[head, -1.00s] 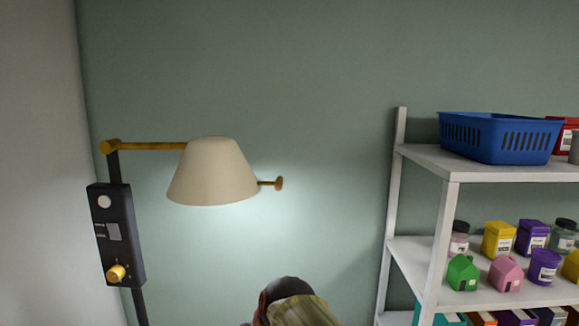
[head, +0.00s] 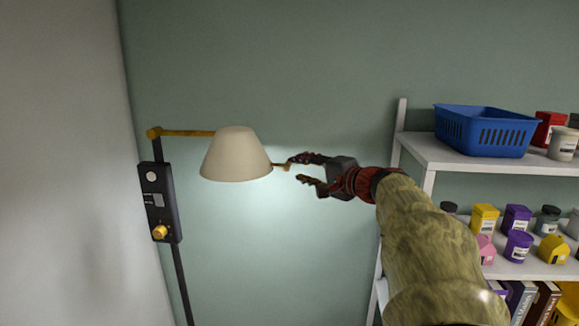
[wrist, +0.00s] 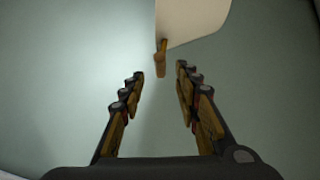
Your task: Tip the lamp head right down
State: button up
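The lamp head (head: 236,156) is a cream cone shade on a yellow arm (head: 188,133), its wide opening facing down and lit below. A short knobbed handle (head: 281,167) sticks out from its right side. My gripper (head: 297,169) is at that handle's end in the head view, its fingers pointing left and spread apart. In the wrist view the shade (wrist: 185,22) is at the top and the handle (wrist: 161,58) hangs ahead of the gap between the open fingers (wrist: 159,82). The handle appears just beyond the fingertips; no contact shows.
A black control box (head: 160,202) with a yellow knob (head: 160,232) is on the lamp's post, left. A white shelf (head: 475,160) with a blue basket (head: 485,131) and several small pots stands at right. The wall around the lamp is clear.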

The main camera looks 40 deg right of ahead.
aim_at(288, 165)
jog(key=w, duration=0.2)
jog(key=w+p, duration=0.1)
jog(key=w, duration=0.3)
jog(key=shift+w+d+f, duration=0.2)
jog(key=shift+w+f, duration=0.05)
jog(key=shift+f, duration=0.15)
jog(key=shift+c, duration=0.8)
grip_shut()
